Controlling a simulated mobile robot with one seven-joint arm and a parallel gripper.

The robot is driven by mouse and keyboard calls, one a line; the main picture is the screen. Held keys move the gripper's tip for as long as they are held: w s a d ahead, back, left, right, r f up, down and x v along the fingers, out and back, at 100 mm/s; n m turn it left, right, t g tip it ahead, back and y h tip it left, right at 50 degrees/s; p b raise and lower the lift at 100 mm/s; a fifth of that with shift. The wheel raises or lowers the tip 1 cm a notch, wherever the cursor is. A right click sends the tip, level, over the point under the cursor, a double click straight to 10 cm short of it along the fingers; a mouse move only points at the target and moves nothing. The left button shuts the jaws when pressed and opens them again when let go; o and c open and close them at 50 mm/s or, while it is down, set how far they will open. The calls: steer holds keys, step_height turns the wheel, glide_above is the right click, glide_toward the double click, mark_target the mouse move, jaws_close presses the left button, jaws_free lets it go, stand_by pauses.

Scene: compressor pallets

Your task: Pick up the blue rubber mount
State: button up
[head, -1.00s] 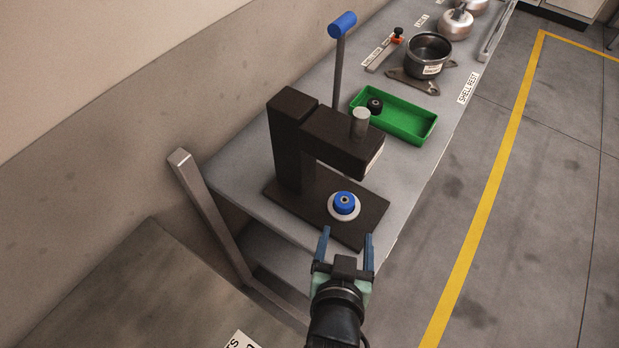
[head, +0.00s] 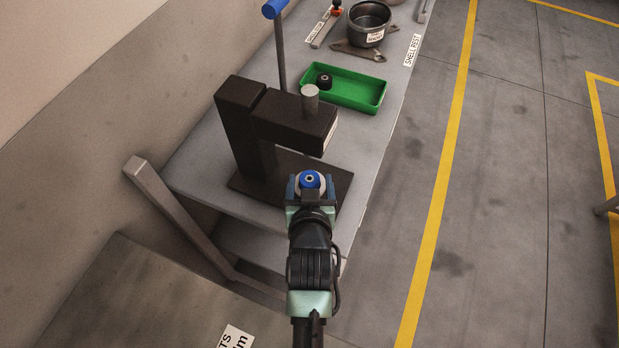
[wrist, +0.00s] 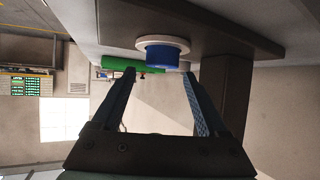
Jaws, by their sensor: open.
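The blue rubber mount (head: 310,179) sits on a pale round seat (head: 325,184) on the base of a dark arbor press (head: 262,172). In the wrist view the mount (wrist: 162,57) hangs upside down in the picture, under the white seat ring (wrist: 163,44). My gripper (head: 309,183) is open, with one finger on either side of the mount in the head view. In the wrist view the gripper's fingers (wrist: 160,72) stand apart with the mount between and beyond the tips. I cannot tell whether either finger touches it.
The press head (head: 318,130) overhangs behind the mount, and its blue-handled lever (head: 280,50) rises at the back. A green tray (head: 362,106) holding a black mount (head: 324,81) stands beyond. A dark pot (head: 369,22) is farther back.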

mark_target(309, 178)
steer(key=shift+x, duration=1.55)
steer(key=shift+a+r, duration=0.1)
jaws_close()
